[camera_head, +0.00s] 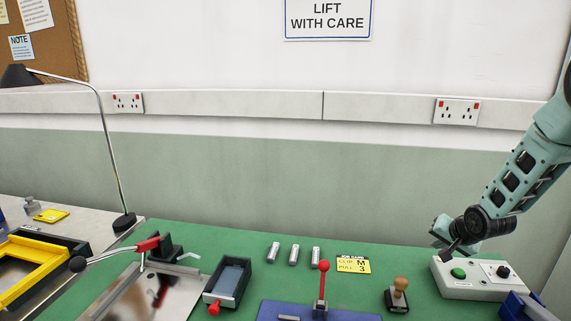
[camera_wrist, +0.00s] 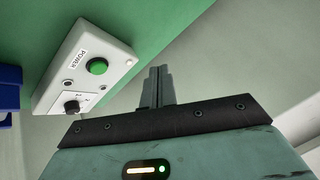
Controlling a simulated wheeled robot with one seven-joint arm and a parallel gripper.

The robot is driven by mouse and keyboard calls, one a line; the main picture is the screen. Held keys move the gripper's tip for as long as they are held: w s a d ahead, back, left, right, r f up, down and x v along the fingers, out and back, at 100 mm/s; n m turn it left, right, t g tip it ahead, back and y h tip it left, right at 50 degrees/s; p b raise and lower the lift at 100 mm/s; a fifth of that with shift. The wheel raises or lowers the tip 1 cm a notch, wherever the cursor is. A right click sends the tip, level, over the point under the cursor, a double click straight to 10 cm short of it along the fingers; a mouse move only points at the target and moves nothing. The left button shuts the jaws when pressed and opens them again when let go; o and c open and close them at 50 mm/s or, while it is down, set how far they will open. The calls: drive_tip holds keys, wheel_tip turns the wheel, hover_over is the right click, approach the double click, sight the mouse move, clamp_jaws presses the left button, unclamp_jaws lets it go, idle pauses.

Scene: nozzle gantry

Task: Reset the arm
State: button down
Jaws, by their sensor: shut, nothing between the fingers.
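My teal arm reaches in from the right in the head view. My gripper (camera_head: 447,254) hangs over the back left of the white control box (camera_head: 470,290), near its green button (camera_head: 458,273). In the wrist view my gripper's fingers (camera_wrist: 159,72) are together with nothing between them. There the control box (camera_wrist: 62,92), its green button (camera_wrist: 97,66) and its black knob (camera_wrist: 71,107) lie to the left of the fingers, apart from them in the picture. I cannot tell the exact gap between fingertips and box.
A wooden-handled stamp (camera_head: 399,293) stands left of the box, and a blue bin (camera_head: 525,306) is at its front right. A red-knobbed lever (camera_head: 323,285), a yellow job card (camera_head: 353,265) and three small cylinders (camera_head: 294,254) are further left. The wall rises behind the green mat.

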drive_tip(key=s+a+r+n+g+y+b, duration=0.1)
drive_tip(key=s+a+r+n, duration=0.15)
drive_tip(key=s+a, duration=0.4)
drive_tip(key=s+a+r+n+g, duration=0.2)
drive_tip(key=s+a+n, duration=0.1)
drive_tip(key=a, duration=0.7)
drive_tip(key=s+a+r+n+g+y+b, duration=0.1)
drive_tip(key=s+a+r+n, duration=0.2)
drive_tip(key=a, duration=0.6)
drive_tip(key=s+a+r+n+g+b, duration=0.1)
drive_tip(key=s+a+n+g, duration=0.1)
drive_tip(key=s, duration=1)
drive_tip(key=s+a+n+g+h, duration=0.1)
drive_tip(key=s+a+n, duration=0.4)
drive_tip(key=s, duration=0.8)
drive_tip(key=shift+s+a+r+g+b, duration=0.15)
drive_tip(key=shift+a+r+g+b, duration=0.05)
drive_tip(key=shift+r+g+b, duration=0.25)
